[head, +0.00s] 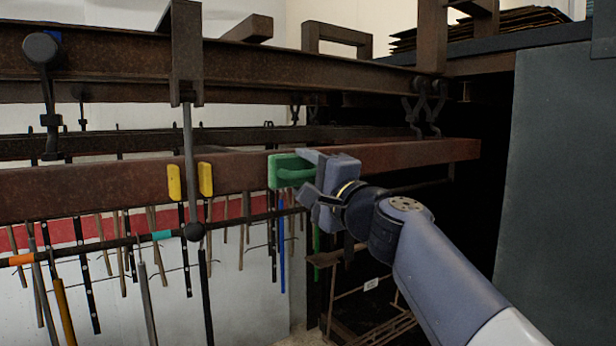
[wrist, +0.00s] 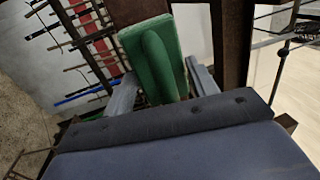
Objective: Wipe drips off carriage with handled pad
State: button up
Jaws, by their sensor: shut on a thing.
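A green pad with a raised handle (head: 278,171) is in my gripper (head: 318,176). It also shows in the wrist view (wrist: 147,62), its handle between the two grey fingers (wrist: 163,86). The fingers are shut on the handle. In the head view the pad overlaps the front face of a long reddish-brown beam (head: 100,188), which appears to be the carriage, towards its right part. I cannot tell whether the pad touches the beam. I cannot make out drips on the beam; the pad and gripper hide part of its face.
Two yellow blocks (head: 174,182) stand on the beam left of the pad, beside a vertical rod (head: 188,140). Several thin rods and strips hang below the beam. A rusty overhead rail (head: 280,66) runs above. A grey panel (head: 560,180) stands at the right.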

jog(key=shift+w+a, duration=0.35)
jog(key=shift+w, duration=0.15)
jog(key=shift+d, duration=0.1)
jog(key=w+d+b, duration=0.1)
jog(key=w+d, duration=0.5)
jog(key=d, duration=0.3)
jog(key=shift+w+b, duration=0.15)
jog(key=shift+b, duration=0.15)
dwell(0.8)
jog(key=shift+s+a+b, duration=0.4)
jog(key=shift+s+a, duration=0.65)
jog(key=shift+a, duration=0.5)
jog(key=shift+s+a+b, duration=0.35)
jog(key=shift+s+a, duration=0.75)
jog(key=shift+a, duration=0.4)
jog(key=shift+s+a+b, duration=0.4)
jog(key=shift+s+a, duration=0.65)
jog(key=shift+a, duration=0.5)
